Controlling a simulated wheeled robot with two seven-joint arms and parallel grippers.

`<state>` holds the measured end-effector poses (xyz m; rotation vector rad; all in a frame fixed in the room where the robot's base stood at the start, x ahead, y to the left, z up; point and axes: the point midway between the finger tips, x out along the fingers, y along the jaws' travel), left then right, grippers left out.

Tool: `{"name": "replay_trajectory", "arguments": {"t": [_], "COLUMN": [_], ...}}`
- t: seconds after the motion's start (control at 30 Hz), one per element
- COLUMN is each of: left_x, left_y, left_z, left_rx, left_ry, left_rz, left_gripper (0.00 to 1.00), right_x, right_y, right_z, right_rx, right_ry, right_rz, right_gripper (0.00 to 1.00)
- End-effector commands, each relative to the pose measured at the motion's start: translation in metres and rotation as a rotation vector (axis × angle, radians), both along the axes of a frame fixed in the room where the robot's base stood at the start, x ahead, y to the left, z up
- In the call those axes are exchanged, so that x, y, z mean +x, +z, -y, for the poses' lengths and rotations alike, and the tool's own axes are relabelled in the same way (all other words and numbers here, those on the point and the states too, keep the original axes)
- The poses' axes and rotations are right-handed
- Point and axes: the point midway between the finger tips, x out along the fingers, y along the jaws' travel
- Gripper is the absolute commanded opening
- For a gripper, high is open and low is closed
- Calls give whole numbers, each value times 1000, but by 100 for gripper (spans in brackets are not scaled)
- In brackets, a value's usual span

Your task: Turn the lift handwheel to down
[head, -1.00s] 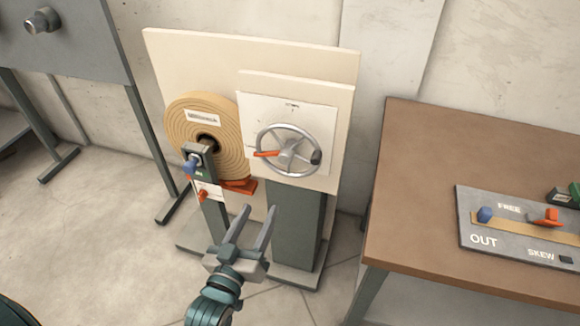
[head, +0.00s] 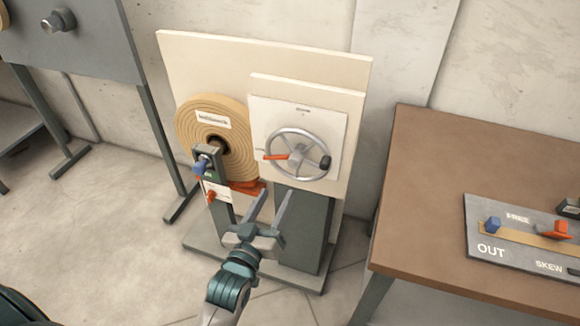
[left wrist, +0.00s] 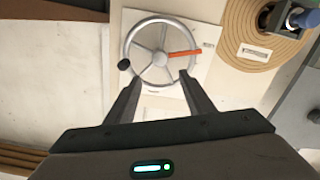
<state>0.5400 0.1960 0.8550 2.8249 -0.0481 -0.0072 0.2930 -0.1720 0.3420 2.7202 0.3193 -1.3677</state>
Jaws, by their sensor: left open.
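The lift handwheel (head: 299,154) is a grey spoked ring on a white plate, with a red pointer (head: 276,157) reaching to the left and a dark knob (head: 325,162) on its right rim. My left gripper (head: 273,197) is open and empty, below and in front of the wheel. In the left wrist view the handwheel (left wrist: 160,52) lies beyond the spread fingertips (left wrist: 160,77), with the red pointer to the right and the dark knob at the left. Overlap with the rim shows there, but I cannot tell contact. My right gripper is not in view.
A tan spiral roll (head: 215,137) with a blue knob (head: 199,166) and a small red lever (head: 211,197) stands left of the wheel. A brown table (head: 430,150) with a grey control panel (head: 490,262) stands at the right. Open floor lies at the left.

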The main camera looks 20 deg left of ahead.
Motion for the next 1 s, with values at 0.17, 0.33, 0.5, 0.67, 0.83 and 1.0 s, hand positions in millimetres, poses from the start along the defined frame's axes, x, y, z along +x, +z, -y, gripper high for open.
{"name": "replay_trajectory", "arguments": {"t": [0.17,0.33,0.5,0.67,0.83,1.0], "left_x": [32,62,89,107,115,116], "left_y": [3,2,2,1,0,0], "left_z": [1,2,3,4,4,4], "left_rx": [0,-1,-1,-1,-1,-1], "left_ry": [1,0,0,0,0,0], "left_rz": [2,1,0,0,-1,0], "left_gripper": [48,48,48,48,48,48], "right_x": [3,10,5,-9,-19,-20], "right_y": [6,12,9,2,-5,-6], "right_z": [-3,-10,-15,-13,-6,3], "right_rx": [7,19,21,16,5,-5], "right_ry": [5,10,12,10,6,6], "right_rz": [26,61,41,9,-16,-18], "right_gripper": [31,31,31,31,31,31]}}
